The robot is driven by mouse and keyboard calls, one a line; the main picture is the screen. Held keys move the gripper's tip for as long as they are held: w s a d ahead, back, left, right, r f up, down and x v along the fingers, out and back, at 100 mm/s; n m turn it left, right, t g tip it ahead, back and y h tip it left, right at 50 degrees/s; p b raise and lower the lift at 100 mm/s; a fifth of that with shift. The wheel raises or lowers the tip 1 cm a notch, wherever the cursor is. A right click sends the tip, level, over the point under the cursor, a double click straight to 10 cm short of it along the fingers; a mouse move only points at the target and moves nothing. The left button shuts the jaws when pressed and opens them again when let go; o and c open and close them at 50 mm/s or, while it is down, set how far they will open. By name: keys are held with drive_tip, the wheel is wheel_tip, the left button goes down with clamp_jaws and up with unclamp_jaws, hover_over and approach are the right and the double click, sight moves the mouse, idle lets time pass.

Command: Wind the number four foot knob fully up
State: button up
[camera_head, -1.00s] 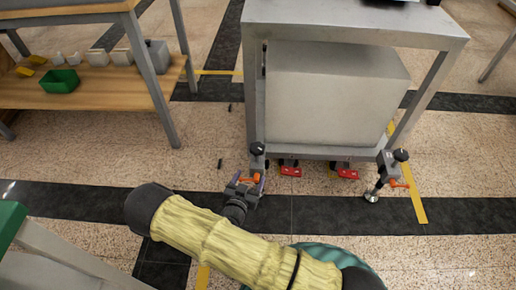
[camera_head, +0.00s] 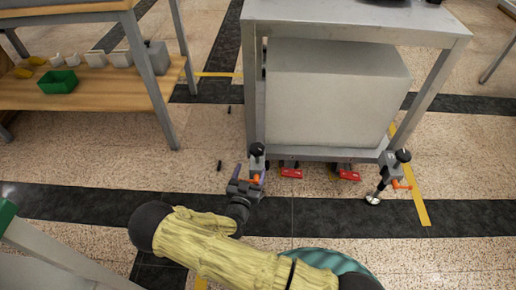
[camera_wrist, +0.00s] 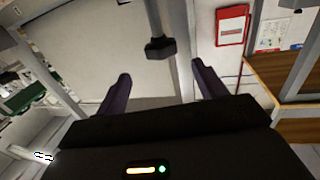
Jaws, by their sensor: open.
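The cart (camera_head: 355,32) has a foot at its near left corner with a black knob (camera_head: 257,149) on top. My gripper (camera_head: 250,178) is just below and left of that knob, near an orange lever, and partly hides the foot. In the wrist view my gripper (camera_wrist: 161,72) is open, its two purple fingers apart. A dark knob (camera_wrist: 160,48) on a grey stem shows between and just beyond the fingertips, with no visible contact. A second foot with a black knob (camera_head: 402,155) stands at the near right corner. I cannot read any foot number.
A large grey box (camera_head: 335,95) fills the cart's lower shelf. Red pedals (camera_head: 291,172) show beneath it. A wooden bench (camera_head: 105,92) with a green bin (camera_head: 59,82) stands at the left. Floor between bench and cart is mostly clear, with small dark pieces (camera_head: 220,165).

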sight(259, 143)
drive_tip(key=b+x, duration=0.4)
drive_tip(key=x, duration=0.7)
drive_tip(key=shift+w+f, duration=0.15)
drive_tip(key=shift+w, duration=0.1)
drive_tip(key=shift+w+d, duration=0.1)
drive_tip(key=shift+w, duration=0.4)
drive_tip(key=shift+c, duration=0.2)
drive_tip(key=c, duration=0.9)
